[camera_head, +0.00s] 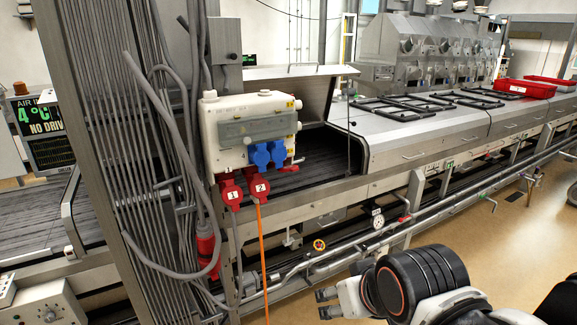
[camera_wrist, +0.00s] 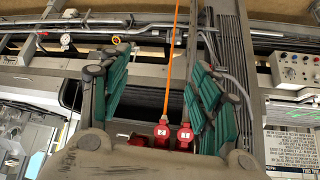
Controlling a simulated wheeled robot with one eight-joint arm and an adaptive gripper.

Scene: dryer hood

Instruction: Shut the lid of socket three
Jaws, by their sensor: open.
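A grey-white socket box (camera_head: 250,128) is fixed to the steel post in the head view. Two red sockets (camera_head: 231,193), marked 1 and 2, hang at its lower left with cables. Two blue sockets (camera_head: 268,153) sit to their right with blue covers over their fronts. A small red part (camera_head: 291,166) sticks out at the box's lower right. No number three is readable, so I cannot tell which is socket three. In the wrist view my gripper (camera_wrist: 163,88) is open and empty, green pads wide apart. The red plugs (camera_wrist: 174,133) show beyond it; its body hides most of the box.
An orange cable (camera_head: 262,265) hangs from plug 2. Thick grey cables (camera_head: 165,130) run along the post at left. The dryer's long machine housing (camera_head: 400,135) and a steel rail (camera_head: 455,195) extend right. The floor (camera_head: 480,235) in front is clear.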

